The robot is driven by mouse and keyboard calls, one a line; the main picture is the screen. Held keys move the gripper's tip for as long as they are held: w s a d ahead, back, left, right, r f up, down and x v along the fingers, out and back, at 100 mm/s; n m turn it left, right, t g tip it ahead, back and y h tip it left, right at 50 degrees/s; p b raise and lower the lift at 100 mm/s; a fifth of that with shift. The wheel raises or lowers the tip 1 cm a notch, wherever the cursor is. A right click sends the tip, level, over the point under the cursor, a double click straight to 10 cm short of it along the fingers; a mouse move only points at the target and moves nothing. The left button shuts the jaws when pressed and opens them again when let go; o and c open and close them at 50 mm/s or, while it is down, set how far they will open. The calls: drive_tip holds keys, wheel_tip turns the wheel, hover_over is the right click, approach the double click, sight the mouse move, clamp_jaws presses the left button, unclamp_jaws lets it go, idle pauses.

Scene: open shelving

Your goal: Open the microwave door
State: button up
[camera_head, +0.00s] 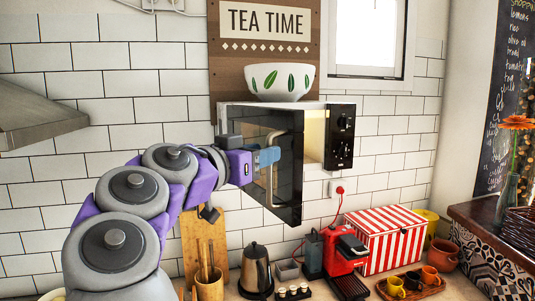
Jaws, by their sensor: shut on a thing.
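The microwave (315,137) is mounted on the tiled wall, with its black control panel and two knobs at its right side. Its dark glass door (288,185) stands partly open, swung out on the left, and a lit cream interior shows between the door's right edge and the panel. My gripper (266,158) is at the door's vertical handle (272,180), shut on it at mid height. The fingers hide part of the handle, and my arm comes in from the lower left.
A white bowl with green leaves (283,82) stands on top of the microwave. Below are a kettle (256,270), a red coffee machine (342,252), a striped box (384,238) and a wooden utensil holder (209,286). A range hood (38,118) is at left.

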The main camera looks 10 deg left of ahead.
drive_tip(key=shift+o, duration=0.5)
drive_tip(key=shift+s+a+f, duration=0.1)
drive_tip(key=shift+a+f, duration=0.05)
drive_tip(key=shift+a, duration=0.3)
drive_tip(key=shift+d+f, duration=0.1)
drive_tip(key=shift+w+d, duration=0.25)
drive_tip(key=shift+d, duration=0.35)
